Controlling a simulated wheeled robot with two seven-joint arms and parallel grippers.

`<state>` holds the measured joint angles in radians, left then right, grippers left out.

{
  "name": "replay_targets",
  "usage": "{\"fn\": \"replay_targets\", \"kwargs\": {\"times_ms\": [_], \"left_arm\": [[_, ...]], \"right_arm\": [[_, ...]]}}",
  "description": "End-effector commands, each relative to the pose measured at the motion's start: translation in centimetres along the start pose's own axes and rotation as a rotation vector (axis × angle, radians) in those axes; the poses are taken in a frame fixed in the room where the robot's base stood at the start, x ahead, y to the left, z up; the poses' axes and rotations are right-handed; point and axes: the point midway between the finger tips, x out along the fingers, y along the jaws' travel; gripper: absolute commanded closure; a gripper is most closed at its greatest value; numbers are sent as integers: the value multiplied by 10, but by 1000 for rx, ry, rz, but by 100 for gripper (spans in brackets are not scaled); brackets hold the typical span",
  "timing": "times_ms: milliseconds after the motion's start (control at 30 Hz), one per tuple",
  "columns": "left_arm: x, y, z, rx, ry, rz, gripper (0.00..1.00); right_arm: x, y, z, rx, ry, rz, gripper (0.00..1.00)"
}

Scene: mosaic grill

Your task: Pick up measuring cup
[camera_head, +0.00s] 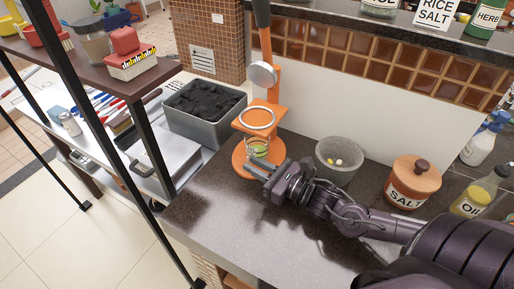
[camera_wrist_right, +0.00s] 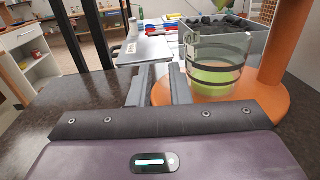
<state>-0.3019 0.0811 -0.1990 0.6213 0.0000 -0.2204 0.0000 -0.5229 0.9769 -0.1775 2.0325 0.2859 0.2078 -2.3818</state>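A clear cup with dark bands and yellow-green at its bottom, which I take as the measuring cup (camera_wrist_right: 215,66), stands upright on the round orange base of a press. In the head view the cup (camera_head: 259,149) is small, under the press's ring. My right gripper (camera_head: 256,170) is low over the counter at the base's front edge. In the right wrist view its two fingers (camera_wrist_right: 159,70) are apart with nothing between them, and the cup is to the right of them. I cannot tell if a finger touches the cup. My left gripper is out of view.
The orange press (camera_head: 264,100) rises over the cup. A grey stone bowl (camera_head: 339,158) and a salt jar (camera_head: 413,184) stand to the right on the dark counter (camera_head: 230,215). A coal bin (camera_head: 205,112) is at the left. The counter's front is clear.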

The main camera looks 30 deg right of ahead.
Motion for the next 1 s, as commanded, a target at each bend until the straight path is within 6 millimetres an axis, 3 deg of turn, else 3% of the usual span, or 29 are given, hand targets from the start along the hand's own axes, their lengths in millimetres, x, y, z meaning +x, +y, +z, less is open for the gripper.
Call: {"fn": "replay_targets", "kwargs": {"times_ms": [100,300,567,700,1000], "left_arm": [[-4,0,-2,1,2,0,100],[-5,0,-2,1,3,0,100],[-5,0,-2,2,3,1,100],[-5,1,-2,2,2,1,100],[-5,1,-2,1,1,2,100]], "right_arm": [[15,-1,3,0,-4,-1,83],[28,0,1,0,0,1,83],[29,0,1,0,0,1,84],[29,0,1,0,0,1,100],[29,0,2,-1,-2,1,100]]}}
